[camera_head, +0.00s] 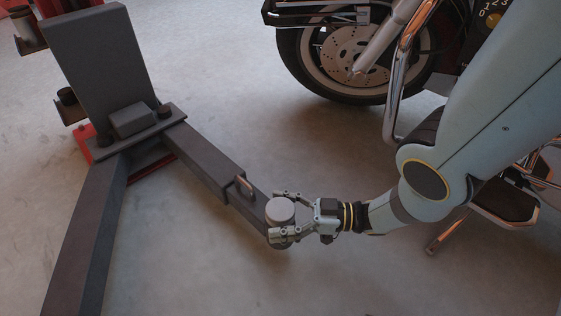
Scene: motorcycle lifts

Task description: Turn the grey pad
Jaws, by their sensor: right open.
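The grey pad (280,211) is a round, light grey disc at the free end of a dark lift arm (205,163). My right gripper (281,216) comes in from the right with its fingers spread on either side of the pad. One finger is at the pad's far side and the other at its near side. The jaws are open, and I cannot tell whether either finger touches the pad. My left gripper is not in view.
The dark lift post (100,60) stands at upper left, with a second lift arm (85,240) reaching toward the lower left. A motorcycle wheel (350,50) and chrome bars (400,75) are at upper right. The floor (300,285) below the pad is clear.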

